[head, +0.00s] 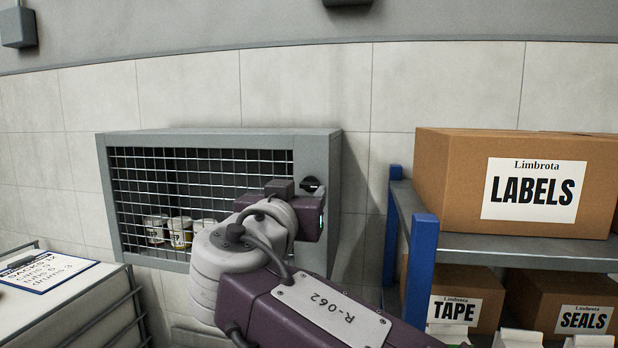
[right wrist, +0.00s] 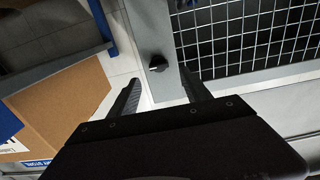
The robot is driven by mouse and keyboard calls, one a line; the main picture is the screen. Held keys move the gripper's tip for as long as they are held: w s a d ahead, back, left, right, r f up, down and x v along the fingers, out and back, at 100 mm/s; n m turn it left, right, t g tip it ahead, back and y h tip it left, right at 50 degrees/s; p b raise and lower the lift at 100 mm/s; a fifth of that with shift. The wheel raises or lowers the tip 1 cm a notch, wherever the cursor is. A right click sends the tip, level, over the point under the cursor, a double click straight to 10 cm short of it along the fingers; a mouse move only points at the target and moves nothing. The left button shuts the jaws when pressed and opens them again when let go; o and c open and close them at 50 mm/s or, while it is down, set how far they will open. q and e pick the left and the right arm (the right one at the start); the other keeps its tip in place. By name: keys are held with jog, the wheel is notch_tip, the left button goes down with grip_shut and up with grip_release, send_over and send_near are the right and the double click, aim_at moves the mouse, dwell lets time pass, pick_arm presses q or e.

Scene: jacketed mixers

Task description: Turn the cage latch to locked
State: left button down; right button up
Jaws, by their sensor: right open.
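The grey cage (head: 220,136) with a wire mesh front hangs on the tiled wall in the head view. Its black latch knob (head: 311,184) sits on the right frame post, just above and beyond my right gripper (head: 308,214). In the right wrist view the latch (right wrist: 157,63) lies on the grey frame, between and beyond the fingertips of the right gripper (right wrist: 160,77). The fingers are apart, empty and not touching the knob. I cannot tell which way the latch is set. In the head view the fingers are hidden. My left gripper is not in view.
Several cans (head: 180,232) stand behind the mesh. A blue-posted shelf (head: 424,250) with a LABELS box (head: 470,170), TAPE box (head: 480,290) and SEALS box (head: 560,298) stands right. A clipboard (head: 45,270) lies on a pale surface at left.

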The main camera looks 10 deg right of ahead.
aim_at(308, 184)
jog(key=p+x, duration=0.1)
jog(key=x, duration=0.1)
jog(key=p+x, duration=0.1)
jog(key=x, duration=0.2)
jog(key=shift+s+d+r, duration=0.1)
jog(key=shift+r, duration=0.15)
jog(key=shift+w+d+f+p, duration=0.2)
jog(key=shift+w+p, duration=0.1)
jog(key=shift+w, duration=0.2)
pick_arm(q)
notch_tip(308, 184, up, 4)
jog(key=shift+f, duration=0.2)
pick_arm(e)
jog(key=shift+a, duration=0.1)
jog(key=shift+s, duration=0.1)
grip_shut()
